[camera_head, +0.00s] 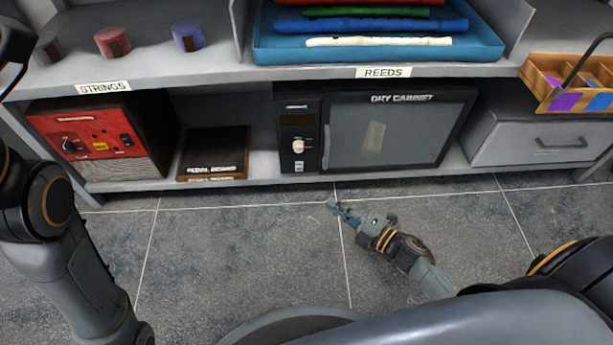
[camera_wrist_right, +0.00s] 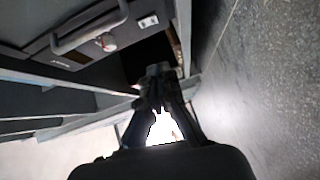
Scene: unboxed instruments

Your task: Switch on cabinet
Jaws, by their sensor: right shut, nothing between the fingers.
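The dry cabinet (camera_head: 395,135) is a dark box with a glass door on the lower shelf, under the "REEDS" label. Its control panel (camera_head: 299,130) is on its left side, with a round knob (camera_head: 298,146) and a white rocker or button below. In the right wrist view the knob (camera_wrist_right: 107,42) shows at the upper left, near the cabinet's handle (camera_wrist_right: 88,28). My right gripper (camera_head: 333,204) is shut and empty, in front of and below the cabinet, apart from it. It also shows in the right wrist view (camera_wrist_right: 158,72). My left arm is at the left edge; its gripper is not clearly seen.
A red amplifier-like box (camera_head: 90,135) and a dark flat box (camera_head: 212,152) share the lower shelf. A grey drawer (camera_head: 545,135) is at the right. A blue tray (camera_head: 270,45) with recorders is above. The tiled floor in front is clear.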

